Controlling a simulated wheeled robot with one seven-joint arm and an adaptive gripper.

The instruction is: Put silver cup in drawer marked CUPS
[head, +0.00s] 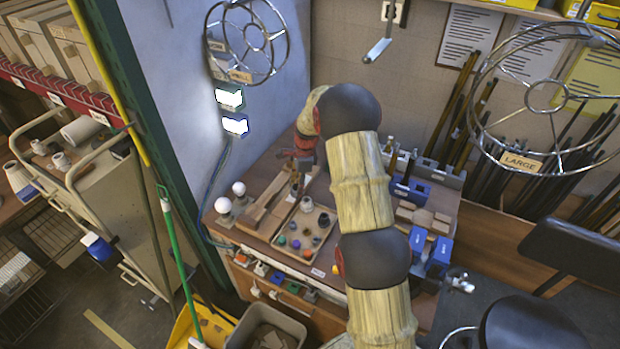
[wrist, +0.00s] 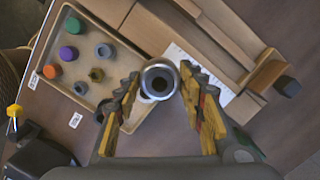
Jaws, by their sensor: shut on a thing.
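A silver cup (wrist: 160,79), seen from above as a round metal rim with a dark inside, is between the fingertips of my gripper (wrist: 160,76) in the wrist view. My gripper is shut on it, over the tabletop beside the parts tray. In the head view my gripper (head: 303,160) is above the back part of the workbench, and the cup cannot be made out there. The bench front (head: 262,268) has drawers or bins below the top. Small white labels (wrist: 75,120) show along the edge, but their words are too small to read, so I cannot tell which says CUPS.
A shallow tray (head: 283,249) holds several small coloured and metal parts. Wooden pieces (wrist: 195,45) and a white sheet lie near the cup. Two white bulbs (head: 239,188) stand at the bench's left. Blue bins (head: 418,240) stand to the right. A wire LARGE frame (head: 535,100) hangs at upper right.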

